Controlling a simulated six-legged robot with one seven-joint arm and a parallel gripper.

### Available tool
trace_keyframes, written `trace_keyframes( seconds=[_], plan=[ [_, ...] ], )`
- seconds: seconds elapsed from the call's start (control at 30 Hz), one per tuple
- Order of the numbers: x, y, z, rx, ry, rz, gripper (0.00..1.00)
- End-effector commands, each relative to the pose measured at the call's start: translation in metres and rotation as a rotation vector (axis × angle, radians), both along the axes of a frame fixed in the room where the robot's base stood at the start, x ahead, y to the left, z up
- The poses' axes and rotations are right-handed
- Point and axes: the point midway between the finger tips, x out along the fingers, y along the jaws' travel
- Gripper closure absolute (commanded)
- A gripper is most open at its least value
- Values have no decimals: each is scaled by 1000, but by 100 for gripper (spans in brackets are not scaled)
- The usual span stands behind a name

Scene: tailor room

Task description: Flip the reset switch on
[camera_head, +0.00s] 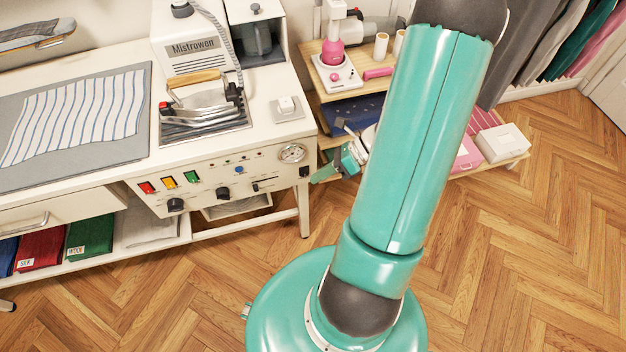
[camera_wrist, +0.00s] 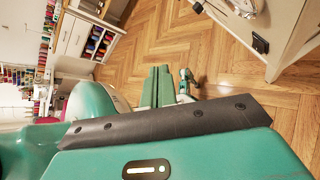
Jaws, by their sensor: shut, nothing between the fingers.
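The white ironing station's front panel (camera_head: 225,180) carries red (camera_head: 146,187), yellow (camera_head: 168,182) and green (camera_head: 191,177) rocker switches, black knobs, a slider and a round gauge (camera_head: 292,153). A small black switch (camera_head: 304,172) sits at the panel's right end; it also shows in the wrist view (camera_wrist: 260,44). No label is readable, so I cannot tell which control is the reset switch or its position. My gripper (camera_head: 318,177) is shut and empty, just right of the black switch and apparently apart from it. Its teal fingers (camera_wrist: 157,72) point toward the floor area in the wrist view.
An iron (camera_head: 200,97) rests on the station's top, beside a striped cloth (camera_head: 80,115). A wooden shelf (camera_head: 318,88) with a pink-and-white device stands behind my arm. A table leg (camera_head: 304,215) stands below the panel. Floor (camera_head: 510,240) at right is clear.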

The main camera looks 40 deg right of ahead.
Motion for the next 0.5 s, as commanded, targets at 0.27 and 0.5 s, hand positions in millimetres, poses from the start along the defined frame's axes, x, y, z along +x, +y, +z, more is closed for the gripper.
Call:
trace_keyframes(
  seconds=[0.27, 0.5],
  plan=[
    [-18, -26, -53, 323, 159, -390, 100],
    [-35, -44, -97, 628, 268, -702, 100]
  ],
)
